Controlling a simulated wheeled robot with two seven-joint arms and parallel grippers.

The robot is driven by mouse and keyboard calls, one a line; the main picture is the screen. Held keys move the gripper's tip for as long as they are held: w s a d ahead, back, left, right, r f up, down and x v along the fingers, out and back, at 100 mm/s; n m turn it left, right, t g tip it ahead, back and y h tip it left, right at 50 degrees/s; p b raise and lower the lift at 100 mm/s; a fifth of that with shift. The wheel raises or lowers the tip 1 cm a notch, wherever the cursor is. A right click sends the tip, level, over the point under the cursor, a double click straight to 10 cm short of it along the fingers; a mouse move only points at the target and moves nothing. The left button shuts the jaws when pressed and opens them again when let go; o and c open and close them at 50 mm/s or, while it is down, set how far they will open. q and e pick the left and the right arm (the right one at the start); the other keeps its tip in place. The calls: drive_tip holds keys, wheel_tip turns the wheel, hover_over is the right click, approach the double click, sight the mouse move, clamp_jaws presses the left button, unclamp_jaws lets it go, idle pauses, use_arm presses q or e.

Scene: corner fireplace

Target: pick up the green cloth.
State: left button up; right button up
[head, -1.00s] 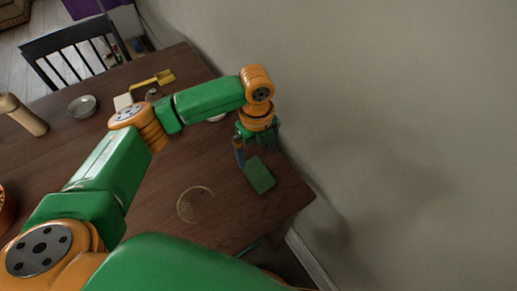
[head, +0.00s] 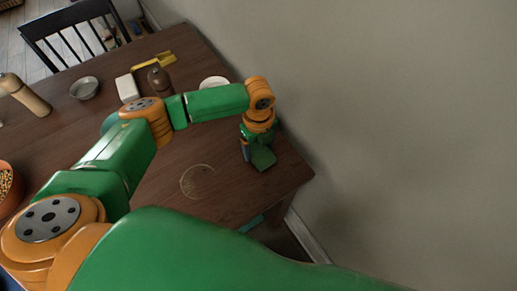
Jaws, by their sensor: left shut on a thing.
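The green cloth (head: 263,158) is a small flat green piece at the right end of the brown wooden table. My left gripper (head: 258,147) points down over it, and its fingers are shut on the cloth's far part. The gripper hides that part of the cloth. I cannot tell whether the cloth is clear of the table top. My right gripper is not in view.
The table (head: 222,190) meets a bare wall on the right. A white plate (head: 214,82), a dark brown pepper mill (head: 160,80), a metal bowl (head: 84,88), a wooden mill (head: 27,97) and an orange bowl (head: 8,190) stand on it. A dark chair (head: 70,38) is behind.

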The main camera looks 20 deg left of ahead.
use_arm(q)
drive_tip(key=shift+r, duration=1.35)
drive_tip(key=s+d+r, duration=0.1)
drive_tip(key=r, duration=0.1)
drive_tip(key=s+d+r, duration=0.1)
drive_tip(key=r, duration=0.1)
drive_tip(key=s+d+r, duration=0.1)
drive_tip(key=s+r, duration=0.1)
drive_tip(key=shift+r+p, duration=0.25)
drive_tip(key=shift+p, duration=0.15)
drive_tip(key=s+d+r, duration=0.3)
drive_tip(key=s+d, duration=0.2)
drive_tip(key=s, duration=0.2)
drive_tip(key=shift+s+r, duration=0.25)
drive_tip(key=shift+r, duration=0.15)
